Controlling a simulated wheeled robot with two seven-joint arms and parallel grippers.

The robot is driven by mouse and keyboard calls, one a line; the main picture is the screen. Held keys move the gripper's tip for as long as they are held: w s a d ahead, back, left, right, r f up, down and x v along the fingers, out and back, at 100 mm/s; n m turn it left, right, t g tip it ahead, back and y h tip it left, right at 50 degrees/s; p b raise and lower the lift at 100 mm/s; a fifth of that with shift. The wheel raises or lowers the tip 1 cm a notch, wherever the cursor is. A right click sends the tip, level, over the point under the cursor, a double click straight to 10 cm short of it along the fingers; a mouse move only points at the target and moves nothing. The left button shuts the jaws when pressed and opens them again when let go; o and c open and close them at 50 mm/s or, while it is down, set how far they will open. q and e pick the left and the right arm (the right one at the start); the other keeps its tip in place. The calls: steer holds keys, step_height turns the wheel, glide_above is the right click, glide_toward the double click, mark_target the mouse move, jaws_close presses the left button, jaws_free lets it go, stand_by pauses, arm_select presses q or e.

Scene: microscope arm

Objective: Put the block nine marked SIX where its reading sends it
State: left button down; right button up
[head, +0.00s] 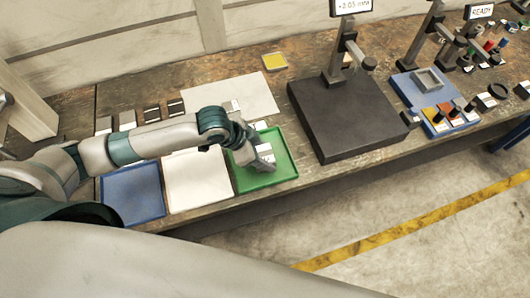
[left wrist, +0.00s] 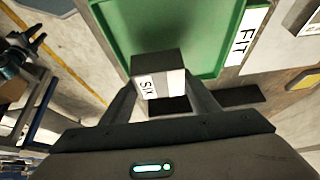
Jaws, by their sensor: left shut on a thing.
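My left gripper (head: 264,160) is over the green tray (head: 285,172) in the head view. In the left wrist view the left gripper (left wrist: 162,88) is shut on the block marked SIX (left wrist: 147,86), a pale block with a dark grey face. Behind it is the green tray (left wrist: 190,30), with a label reading FIT (left wrist: 248,36) along its rim. I cannot tell whether the block touches the tray floor. A dial stand on a dark plate (head: 345,115) has a display (head: 352,6), cut off at the top and only partly legible.
A white tray (head: 185,190) and a blue tray (head: 132,197) stand left of the green tray. A pale sheet (head: 255,92) lies behind, with a small block (head: 232,105) on it. Several small blocks lie at the left. A yellow square (head: 274,61) lies farther back. More stands crowd the right.

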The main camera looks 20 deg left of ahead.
arm_select(q)
step_height(320, 180, down, 2)
steer(key=shift+d+f+p, duration=0.1)
steer(key=shift+p, duration=0.6)
steer(key=shift+w+f, duration=0.1)
steer(key=shift+f, duration=0.65)
steer(key=shift+f, duration=0.1)
steer(key=c, duration=0.7)
jaws_free()
steer(key=shift+f, duration=0.1)
